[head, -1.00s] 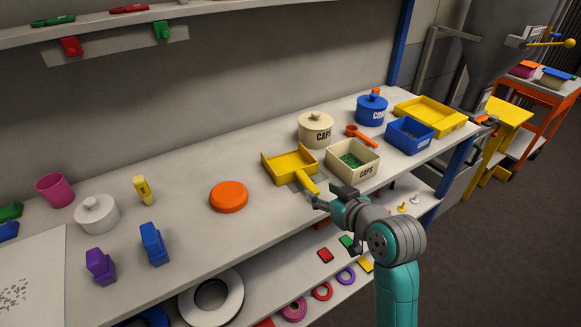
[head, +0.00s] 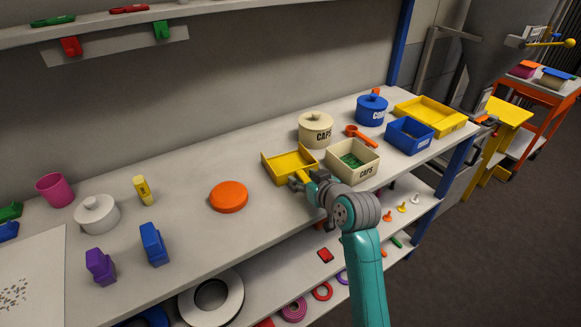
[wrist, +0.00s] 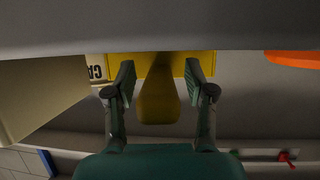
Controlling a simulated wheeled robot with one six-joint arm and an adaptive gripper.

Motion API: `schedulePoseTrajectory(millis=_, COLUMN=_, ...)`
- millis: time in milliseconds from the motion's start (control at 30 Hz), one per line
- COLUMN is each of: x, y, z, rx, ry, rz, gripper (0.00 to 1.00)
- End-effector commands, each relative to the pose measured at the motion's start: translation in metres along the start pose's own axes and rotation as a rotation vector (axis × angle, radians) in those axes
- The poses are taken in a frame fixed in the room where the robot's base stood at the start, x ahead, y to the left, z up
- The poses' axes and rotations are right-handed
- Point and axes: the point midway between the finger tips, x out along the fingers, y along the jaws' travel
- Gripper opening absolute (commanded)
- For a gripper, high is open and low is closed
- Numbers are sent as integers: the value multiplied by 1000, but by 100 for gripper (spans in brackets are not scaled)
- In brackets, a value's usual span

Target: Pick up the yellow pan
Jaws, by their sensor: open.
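The yellow pan (head: 284,163) is a square, open tray with a short handle, lying on the bench top. Its handle points toward the bench's front edge and is mostly hidden by my gripper (head: 299,181) in the head view. In the wrist view, the handle (wrist: 159,103) hangs in the gap between the two open fingers of my gripper (wrist: 160,82). The fingers stand apart on either side of it, and a gap shows on both sides. The pan's body (wrist: 160,66) shows just beyond the fingertips.
A cream CAPS box (head: 353,173) stands close right of the pan, with a cream CAPS pot (head: 315,131) behind. An orange disc (head: 229,197) lies left of it. An orange scoop (head: 359,134) and a blue box (head: 408,138) are further right. A lower shelf runs beneath.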

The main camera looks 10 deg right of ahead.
Motion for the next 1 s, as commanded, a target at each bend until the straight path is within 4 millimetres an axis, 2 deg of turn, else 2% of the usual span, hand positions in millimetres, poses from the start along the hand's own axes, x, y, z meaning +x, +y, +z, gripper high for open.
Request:
schedulePoseTrajectory(millis=200, x=1, y=0, z=0, rx=0, ry=0, rz=0, gripper=54)
schedulePoseTrajectory(millis=267, x=1, y=0, z=0, rx=0, ry=0, rz=0, gripper=42)
schedulePoseTrajectory(millis=433, x=1, y=0, z=0, rx=0, ry=0, rz=0, gripper=0)
schedulePoseTrajectory(millis=767, x=0, y=0, z=-1, rx=0, ry=1, rz=0, gripper=0)
schedulePoseTrajectory(millis=867, x=-2, y=0, z=-8, rx=-1, ry=3, rz=0, gripper=0)
schedulePoseTrajectory(millis=1000, x=-11, y=0, z=-29, rx=-2, ry=6, rz=1, gripper=0)
